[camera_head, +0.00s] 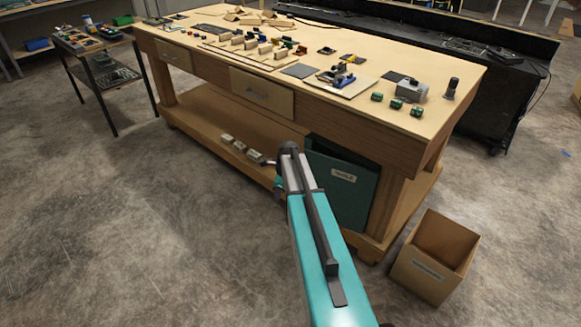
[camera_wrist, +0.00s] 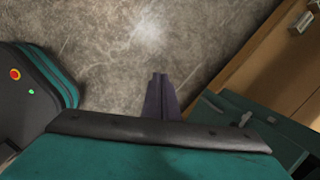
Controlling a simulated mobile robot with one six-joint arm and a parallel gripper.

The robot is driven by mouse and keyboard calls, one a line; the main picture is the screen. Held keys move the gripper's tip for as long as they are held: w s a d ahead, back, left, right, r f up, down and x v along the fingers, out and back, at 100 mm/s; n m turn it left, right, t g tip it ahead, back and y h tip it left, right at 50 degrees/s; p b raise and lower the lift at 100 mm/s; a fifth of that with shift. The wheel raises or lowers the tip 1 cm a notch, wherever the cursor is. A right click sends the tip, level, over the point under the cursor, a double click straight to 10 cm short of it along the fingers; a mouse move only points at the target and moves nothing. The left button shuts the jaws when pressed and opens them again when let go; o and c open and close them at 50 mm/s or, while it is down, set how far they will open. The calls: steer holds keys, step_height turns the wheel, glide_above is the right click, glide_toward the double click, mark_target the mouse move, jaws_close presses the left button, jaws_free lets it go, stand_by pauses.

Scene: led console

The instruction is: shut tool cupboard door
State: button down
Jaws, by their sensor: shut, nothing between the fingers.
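The tool cupboard (camera_head: 322,142) is a green box under the right end of the workbench. Its green door (camera_head: 352,192) has a white label and faces the front in the head view. The door seems to stand ajar, with a dark gap at its top, but how far is unclear. The wrist view shows green cupboard panels at lower right, with a small grey handle (camera_wrist: 245,118). My gripper (camera_wrist: 160,78) is shut and empty, pointing over bare floor to the left of these panels. In the head view my arm hides the fingertips and the door's left edge.
The wooden workbench (camera_head: 205,92) carries small parts and tools on top. Several small blocks (camera_head: 240,146) lie on its lower shelf. An open cardboard box (camera_head: 432,270) stands on the floor right of the cupboard.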

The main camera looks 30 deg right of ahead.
steer(key=s+a+f+n+g, duration=0.2)
steer(key=s+a+f+n, duration=0.5)
steer(key=s+a, duration=0.3)
steer(key=s+a+f+n+g, duration=0.2)
steer(key=s+a+f+n, duration=0.45)
steer(key=s+a, duration=0.3)
steer(key=s+a+f+n+g, duration=0.1)
steer(key=s+a+n, duration=0.2)
steer(key=s, duration=0.4)
steer(key=s+a+f+n+g+h, duration=0.1)
steer(key=s+a+f+n, duration=0.1)
steer(key=s+n, duration=0.4)
steer(key=s+a+f+n+g, duration=0.1)
steer(key=s+a+n, duration=0.3)
steer(key=s, duration=0.5)
steer(key=shift+s+f+g, duration=0.3)
steer(key=shift+f, duration=0.45)
